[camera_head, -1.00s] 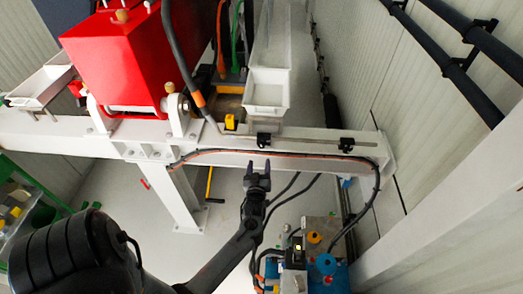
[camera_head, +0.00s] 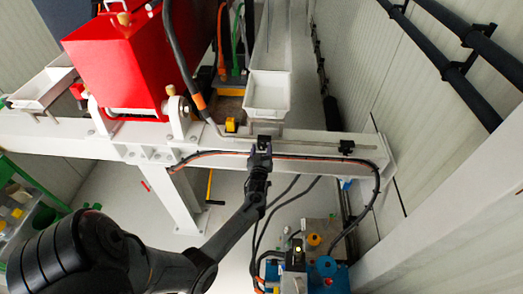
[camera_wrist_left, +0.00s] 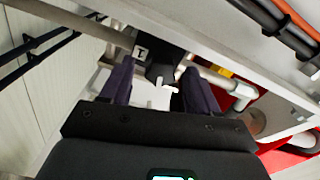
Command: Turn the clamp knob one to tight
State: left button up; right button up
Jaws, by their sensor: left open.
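A small black clamp knob (camera_head: 264,139) sits on the metal rod along the white beam in the head view. In the left wrist view, the black knob (camera_wrist_left: 160,68) appears between the two fingers, with a small white tag (camera_wrist_left: 141,52) bearing a mark like a "1" beside it. My left gripper (camera_head: 260,152) is open, its fingertips at the knob and partly overlapping it in the head view. The left wrist view shows the spread fingers on both sides of the knob; I cannot tell whether they touch it. My right gripper is not in view.
A second black clamp (camera_head: 346,147) is farther right on the same rod. A white tray (camera_head: 267,92) stands just behind the near clamp. A red pump housing (camera_head: 128,65) is at the left. Black and orange cables (camera_head: 300,157) run along the beam front.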

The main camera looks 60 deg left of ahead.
pick_arm(q)
jog(key=shift+c, duration=0.2)
jog(key=c, duration=1)
jog(key=shift+m, duration=0.5)
jog(key=m+p, duration=0.1)
jog(key=m, duration=0.2)
jog(key=shift+w+m, duration=0.1)
jog(key=shift+m, duration=0.3)
jog(key=m+p, duration=0.1)
jog(key=m, duration=0.4)
jog(key=shift+d, duration=0.1)
jog(key=m+p, duration=0.1)
jog(key=m, duration=0.4)
jog(key=shift+w+m, duration=0.1)
jog(key=shift+m, duration=0.3)
jog(key=m+p, duration=0.1)
jog(key=m, duration=0.3)
jog(key=shift+f+m, duration=0.15)
jog(key=shift+m, duration=0.25)
